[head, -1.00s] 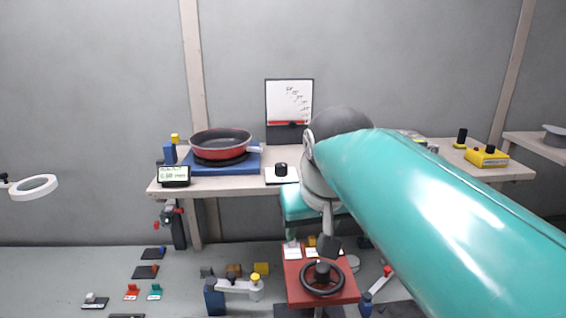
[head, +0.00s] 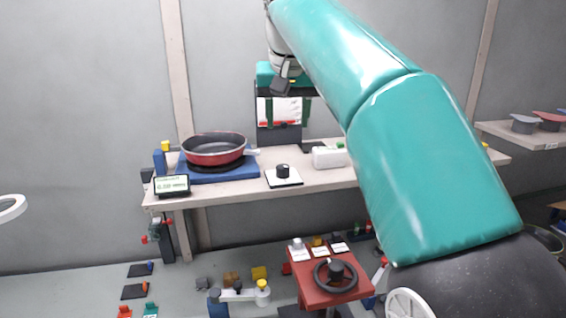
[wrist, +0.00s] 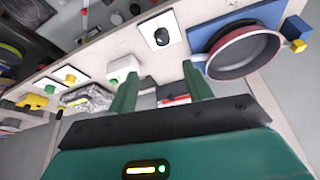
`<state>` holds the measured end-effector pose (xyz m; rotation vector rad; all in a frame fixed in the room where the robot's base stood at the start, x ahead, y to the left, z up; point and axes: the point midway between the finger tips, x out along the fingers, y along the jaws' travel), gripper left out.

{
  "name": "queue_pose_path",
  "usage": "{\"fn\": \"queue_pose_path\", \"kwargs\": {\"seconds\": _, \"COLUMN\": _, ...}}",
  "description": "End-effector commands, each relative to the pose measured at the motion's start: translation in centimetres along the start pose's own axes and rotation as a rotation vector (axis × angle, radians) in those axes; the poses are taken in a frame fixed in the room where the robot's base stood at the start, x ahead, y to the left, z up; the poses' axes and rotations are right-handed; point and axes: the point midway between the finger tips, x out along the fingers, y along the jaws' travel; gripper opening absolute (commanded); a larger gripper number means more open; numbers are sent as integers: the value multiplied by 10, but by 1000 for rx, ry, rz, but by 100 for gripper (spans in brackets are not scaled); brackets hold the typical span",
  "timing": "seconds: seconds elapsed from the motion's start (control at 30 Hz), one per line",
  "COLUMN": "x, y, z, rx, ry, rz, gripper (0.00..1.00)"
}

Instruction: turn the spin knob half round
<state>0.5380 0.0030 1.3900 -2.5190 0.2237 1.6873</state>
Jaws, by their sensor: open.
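A black round knob (head: 283,170) stands on a white square plate (head: 284,180) near the front of the table, right of the pan. It also shows in the wrist view (wrist: 161,37), beyond my fingertips and near the top. No label can be read, so I cannot confirm it is the spin knob.
A red pan (head: 214,150) sits on a blue base (head: 190,172) left of the knob, with a small display (head: 172,185) in front. A white box (head: 329,158) stands right of the knob. A red stand with a black handwheel (head: 335,274) is below the table front.

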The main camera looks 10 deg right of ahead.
Motion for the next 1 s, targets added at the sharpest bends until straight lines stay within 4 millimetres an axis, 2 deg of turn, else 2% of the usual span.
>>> {"fn": "queue_pose_path", "kwargs": {"seconds": 0.17, "x": 21, "y": -1, "z": 1, "rx": -6, "ry": -2, "rz": -3, "gripper": 50}}
{"fn": "queue_pose_path", "kwargs": {"seconds": 0.5, "x": 89, "y": 0, "z": 1, "rx": -6, "ry": -2, "rz": -3, "gripper": 50}}
{"fn": "queue_pose_path", "kwargs": {"seconds": 0.7, "x": 121, "y": 0, "z": 1, "rx": -5, "ry": -1, "rz": -2, "gripper": 50}}
{"fn": "queue_pose_path", "kwargs": {"seconds": 0.83, "x": 131, "y": -1, "z": 1, "rx": -5, "ry": 0, "rz": -2, "gripper": 50}}
{"fn": "queue_pose_path", "kwargs": {"seconds": 1.0, "x": 134, "y": -2, "z": 1, "rx": -4, "ry": 2, "rz": -3, "gripper": 50}}
